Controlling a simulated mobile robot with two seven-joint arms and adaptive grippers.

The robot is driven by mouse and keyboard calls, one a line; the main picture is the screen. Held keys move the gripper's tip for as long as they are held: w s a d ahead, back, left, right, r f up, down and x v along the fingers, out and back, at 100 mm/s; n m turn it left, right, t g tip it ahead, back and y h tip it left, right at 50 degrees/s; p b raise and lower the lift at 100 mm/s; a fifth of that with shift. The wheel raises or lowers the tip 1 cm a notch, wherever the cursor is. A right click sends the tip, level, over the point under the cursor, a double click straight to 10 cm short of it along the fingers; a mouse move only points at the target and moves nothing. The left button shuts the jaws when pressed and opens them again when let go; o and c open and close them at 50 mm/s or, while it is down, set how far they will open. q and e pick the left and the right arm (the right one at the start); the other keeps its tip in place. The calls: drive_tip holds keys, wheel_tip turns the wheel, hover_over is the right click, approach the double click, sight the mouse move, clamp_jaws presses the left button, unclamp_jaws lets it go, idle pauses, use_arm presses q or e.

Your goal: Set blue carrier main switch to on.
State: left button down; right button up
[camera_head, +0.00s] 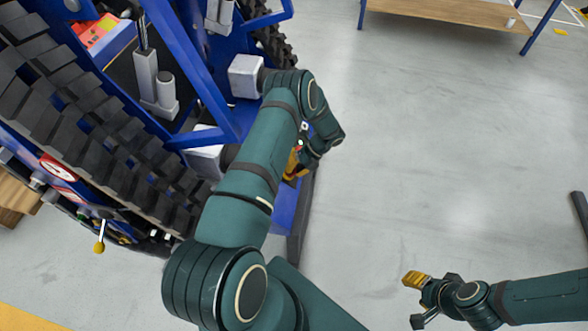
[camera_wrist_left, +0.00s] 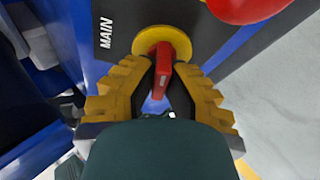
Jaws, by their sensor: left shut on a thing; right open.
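The blue carrier (camera_head: 210,75) with black tracks fills the left of the head view. In the head view the left gripper (camera_head: 296,165) is at the carrier's end, partly hidden by my arm, and the switch is hidden. My right gripper (camera_head: 418,298) is open and empty over the floor.
A red rounded button (camera_wrist_left: 245,6) sits close to the switch in the left wrist view. A lever with a yellow knob (camera_head: 99,246) sticks out from the carrier's side. A wooden-topped table (camera_head: 440,10) stands at the back.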

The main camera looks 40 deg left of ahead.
use_arm(q)
drive_tip(key=shift+m+g+y, duration=0.3)
drive_tip(key=shift+m, duration=0.7)
drive_tip(key=c, duration=1)
unclamp_jaws()
drive_tip(key=v, duration=1.2)
drive_tip(key=shift+a, duration=0.1)
